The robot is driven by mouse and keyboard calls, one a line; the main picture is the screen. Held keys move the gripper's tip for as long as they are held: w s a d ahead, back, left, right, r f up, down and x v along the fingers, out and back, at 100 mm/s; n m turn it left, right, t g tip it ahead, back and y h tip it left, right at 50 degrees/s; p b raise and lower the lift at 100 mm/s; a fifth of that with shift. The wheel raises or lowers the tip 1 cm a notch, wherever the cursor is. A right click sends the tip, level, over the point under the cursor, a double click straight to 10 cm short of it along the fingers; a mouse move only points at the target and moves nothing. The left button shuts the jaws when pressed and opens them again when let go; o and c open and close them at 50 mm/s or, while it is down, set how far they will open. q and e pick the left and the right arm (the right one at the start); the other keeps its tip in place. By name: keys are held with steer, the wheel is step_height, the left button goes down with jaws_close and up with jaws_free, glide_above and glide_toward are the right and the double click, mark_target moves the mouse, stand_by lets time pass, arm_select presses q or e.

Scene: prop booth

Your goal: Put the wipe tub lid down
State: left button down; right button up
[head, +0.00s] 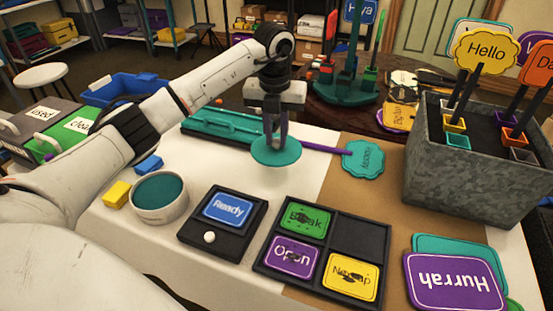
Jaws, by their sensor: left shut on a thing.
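My left gripper (276,140) points down over the table and is shut on a round teal lid (277,153). The lid is held about level, above the white part of the table top. A round white tub (159,203) with a teal top face or inside stands at the left front of the table, apart from the lid. I cannot tell whether that teal is wipes or the inside of the tub. My right gripper does not show.
A black tray with a blue Ready card (228,209) and a divided tray (259,262) with cards stand in front. A teal case (208,122) lies behind the lid. A purple-handled teal sign (364,159) lies right. A grey planter (470,185) holds signs. White table surface (222,165) is free.

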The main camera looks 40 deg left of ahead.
mark_target(276, 146)
arm_select(q)
steer(key=shift+f, duration=3)
steer(key=shift+f, duration=0.15)
steer(key=c, duration=1.6)
jaws_free()
steer(key=shift+r, duration=0.6)
steer(key=r, duration=0.3)
steer(key=s+r, duration=0.1)
steer(key=r, duration=0.7)
steer(key=shift+s+d, duration=0.15)
steer(key=shift+d, duration=0.15)
